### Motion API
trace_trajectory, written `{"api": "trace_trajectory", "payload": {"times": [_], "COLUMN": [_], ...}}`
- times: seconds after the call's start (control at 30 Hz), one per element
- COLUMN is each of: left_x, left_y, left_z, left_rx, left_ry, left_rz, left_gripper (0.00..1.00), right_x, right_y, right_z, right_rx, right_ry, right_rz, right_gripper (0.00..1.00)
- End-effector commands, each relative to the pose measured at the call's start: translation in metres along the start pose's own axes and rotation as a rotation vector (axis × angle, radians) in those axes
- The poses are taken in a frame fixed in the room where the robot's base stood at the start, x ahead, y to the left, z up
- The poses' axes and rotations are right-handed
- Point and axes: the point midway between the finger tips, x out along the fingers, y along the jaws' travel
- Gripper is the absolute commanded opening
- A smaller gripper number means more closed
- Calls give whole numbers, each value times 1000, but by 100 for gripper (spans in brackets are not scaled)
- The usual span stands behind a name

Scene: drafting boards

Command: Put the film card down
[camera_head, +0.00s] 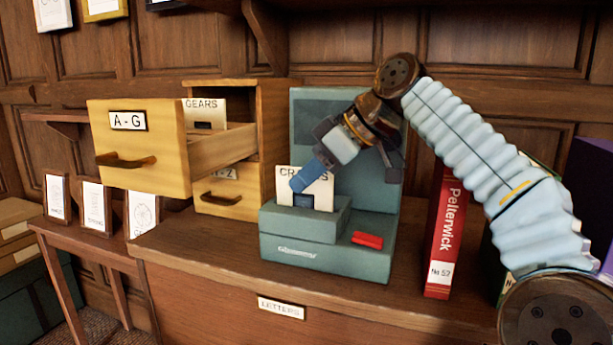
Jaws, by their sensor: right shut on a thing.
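My right gripper (301,184), with blue fingers, comes down from the upper right and is shut on a white film card (323,191). The card stands upright at the front block of a teal machine (315,257). Its label starts with "CR"; the fingers cover the middle of the word. A dark blue patch shows low on the card. I cannot tell whether its lower edge rests in the machine or just above it. Another card, labelled "GEARS" (205,105), stands in the open A-G drawer (140,160). My left gripper is not in view.
The wooden cabinet (273,125) has a shut lower drawer (220,204). A red button (367,240) is on the machine's front right. A red book (443,235) stands to its right. Framed pictures (95,207) stand at the left. The desktop (190,240) is clear in front.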

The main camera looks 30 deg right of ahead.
Motion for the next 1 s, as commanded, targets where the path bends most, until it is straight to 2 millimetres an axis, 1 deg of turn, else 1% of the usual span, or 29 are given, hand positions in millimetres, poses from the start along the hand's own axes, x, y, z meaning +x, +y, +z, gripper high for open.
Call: {"api": "trace_trajectory", "payload": {"times": [0.03, 0.17, 0.2, 0.43, 0.53, 0.67, 0.8, 0.9, 1.0], "left_x": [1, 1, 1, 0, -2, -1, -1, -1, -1], "left_y": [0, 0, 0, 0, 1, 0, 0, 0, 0], "left_z": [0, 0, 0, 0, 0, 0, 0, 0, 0], "left_rx": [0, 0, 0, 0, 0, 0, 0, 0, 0], "left_ry": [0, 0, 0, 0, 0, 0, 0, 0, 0], "left_rz": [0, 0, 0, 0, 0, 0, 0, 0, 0], "left_gripper": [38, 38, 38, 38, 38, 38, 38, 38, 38], "right_x": [1, 0, 0, 0, -5, -25, -52, -65, -73], "right_y": [0, 0, 0, 0, 0, 1, 1, 1, 1], "right_z": [1, 1, 1, 0, -2, -2, -2, -2, -2], "right_rx": [0, 0, 0, 0, 1, 1, 1, 2, 2], "right_ry": [0, 0, 0, 0, 1, 3, 2, 1, 0], "right_rz": [0, 0, 0, 0, 2, 4, 5, 3, 2], "right_gripper": [15, 35, 38, 38, 38, 38, 38, 38, 38]}}
